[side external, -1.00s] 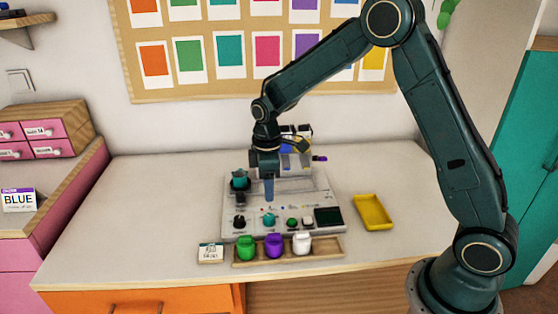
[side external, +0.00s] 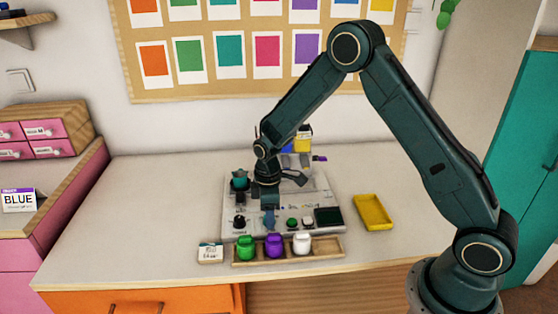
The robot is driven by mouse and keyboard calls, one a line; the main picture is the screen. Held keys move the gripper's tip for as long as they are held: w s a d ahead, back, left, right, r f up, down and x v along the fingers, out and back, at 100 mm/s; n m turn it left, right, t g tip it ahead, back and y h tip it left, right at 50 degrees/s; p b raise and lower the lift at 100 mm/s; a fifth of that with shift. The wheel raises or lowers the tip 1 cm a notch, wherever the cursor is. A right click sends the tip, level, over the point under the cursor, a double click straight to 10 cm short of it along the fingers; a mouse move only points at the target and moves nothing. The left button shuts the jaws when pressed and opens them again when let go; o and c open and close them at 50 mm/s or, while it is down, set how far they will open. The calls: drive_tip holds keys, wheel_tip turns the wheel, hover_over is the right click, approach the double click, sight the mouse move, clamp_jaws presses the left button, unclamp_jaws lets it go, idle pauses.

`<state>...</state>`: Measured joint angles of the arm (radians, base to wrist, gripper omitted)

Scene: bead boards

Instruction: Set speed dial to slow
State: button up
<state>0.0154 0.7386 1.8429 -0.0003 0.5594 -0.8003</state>
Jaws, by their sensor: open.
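A light grey control panel (side external: 229,204) stands on the white counter. A black knob (side external: 239,222) sits at its front left. My gripper (side external: 269,222) points straight down at the front middle of the panel, just right of the black knob. Its fingers are low, at the spot of the teal knob, and hide that knob almost wholly. My gripper is open; I cannot tell whether its fingers touch the knob. The panel's labels are too small to read, so I cannot tell which knob is the speed dial or where it points.
A green button (side external: 292,222), a white button (side external: 308,222) and a dark screen (side external: 328,217) lie right of my gripper. A wooden tray (side external: 328,252) with green, purple and white jars is in front. A yellow tray (side external: 373,212) lies right.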

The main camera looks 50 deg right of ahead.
drive_tip(key=c, duration=1)
drive_tip(key=shift+m, duration=0.4)
drive_tip(key=m, duration=0.4)
drive_tip(key=shift+m, duration=2.1)
drive_tip(key=o, duration=1)
